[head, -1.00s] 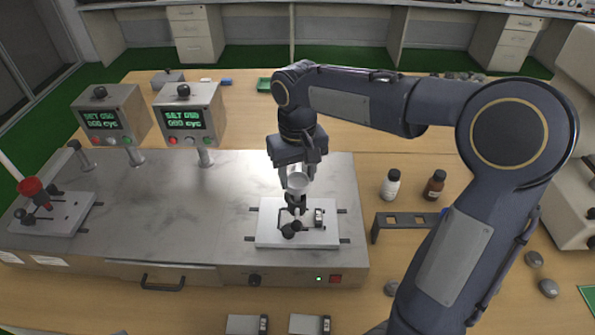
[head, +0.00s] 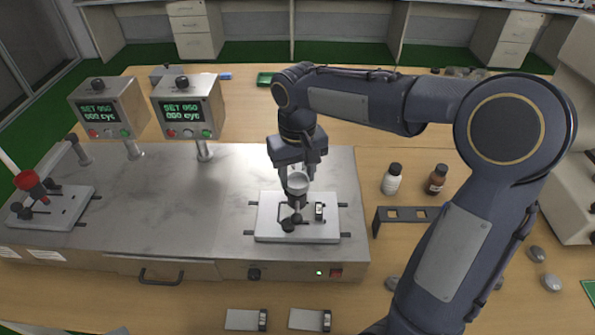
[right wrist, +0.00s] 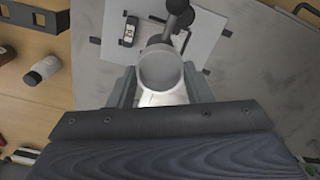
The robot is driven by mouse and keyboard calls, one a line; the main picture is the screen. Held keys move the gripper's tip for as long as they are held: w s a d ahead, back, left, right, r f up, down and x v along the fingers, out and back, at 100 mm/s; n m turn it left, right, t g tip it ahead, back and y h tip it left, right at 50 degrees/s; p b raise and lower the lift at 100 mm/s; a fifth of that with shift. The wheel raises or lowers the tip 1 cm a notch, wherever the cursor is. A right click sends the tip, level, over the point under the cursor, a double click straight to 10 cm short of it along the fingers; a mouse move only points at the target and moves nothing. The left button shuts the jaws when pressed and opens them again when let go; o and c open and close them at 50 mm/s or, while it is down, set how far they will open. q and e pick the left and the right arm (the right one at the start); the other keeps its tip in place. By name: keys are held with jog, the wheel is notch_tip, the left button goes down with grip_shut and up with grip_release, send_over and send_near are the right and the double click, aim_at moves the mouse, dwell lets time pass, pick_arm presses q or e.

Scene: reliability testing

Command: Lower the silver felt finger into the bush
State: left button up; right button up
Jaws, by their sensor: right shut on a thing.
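My right gripper (head: 297,174) is shut on the silver felt finger (head: 297,186), which stands about upright between its jaws. The finger's round, pale top also shows in the right wrist view (right wrist: 162,71). The finger is over the white plate (head: 267,231) of the right-hand test station. Its lower end is close to the dark arm fitting (head: 292,223) on that plate. The bush is hidden behind or below the finger, so I cannot tell whether the finger's tip is inside it. My left gripper is not in view.
A second station with a red-topped finger (head: 27,181) is at far left. A black slotted rack (head: 405,214), a white bottle (head: 391,180) and a brown bottle (head: 437,180) stand right of the bench.

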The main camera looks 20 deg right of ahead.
jog(key=shift+f, duration=0.1)
dwell(0.3)
jog(key=o, duration=1.9)
notch_tip(320, 180, up, 7)
jog(key=p, duration=0.6)
